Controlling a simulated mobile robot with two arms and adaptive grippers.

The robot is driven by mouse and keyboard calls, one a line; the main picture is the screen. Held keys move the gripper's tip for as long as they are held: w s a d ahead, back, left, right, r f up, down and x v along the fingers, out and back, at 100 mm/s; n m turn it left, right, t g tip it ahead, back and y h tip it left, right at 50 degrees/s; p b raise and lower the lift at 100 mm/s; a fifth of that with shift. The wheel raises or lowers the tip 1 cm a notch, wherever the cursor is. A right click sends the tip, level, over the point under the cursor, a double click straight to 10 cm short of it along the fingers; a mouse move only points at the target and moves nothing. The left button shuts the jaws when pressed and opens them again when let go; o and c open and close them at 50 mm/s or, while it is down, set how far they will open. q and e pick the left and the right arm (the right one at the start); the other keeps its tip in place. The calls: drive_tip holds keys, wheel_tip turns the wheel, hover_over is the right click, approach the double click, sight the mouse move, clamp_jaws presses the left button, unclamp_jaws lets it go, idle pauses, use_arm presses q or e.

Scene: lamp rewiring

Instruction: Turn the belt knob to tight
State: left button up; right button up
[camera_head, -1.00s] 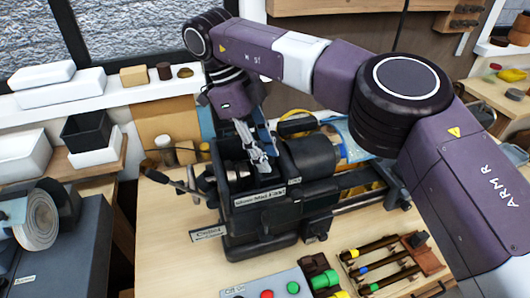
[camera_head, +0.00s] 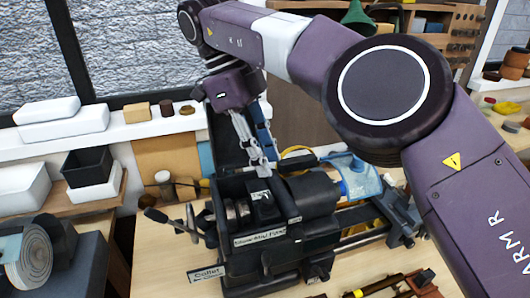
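A black lathe-like machine (camera_head: 315,195) stands on the wooden bench. Its open headstock shows metal stepped pulleys (camera_head: 238,212) and a black block (camera_head: 263,204). I cannot tell for sure which part is the belt knob. My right gripper (camera_head: 263,171) has slim silver fingers pointing down, just above and behind the headstock's back edge. The fingers appear close together with nothing visible between them; their opening is unclear. My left gripper is not in view.
A black upright panel (camera_head: 226,138) stands close behind my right gripper. A lever (camera_head: 160,217) sticks out at the machine's left. Tools with wooden handles (camera_head: 375,285) lie in front. Bare bench shows at front left.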

drive_tip(key=shift+r, duration=0.3)
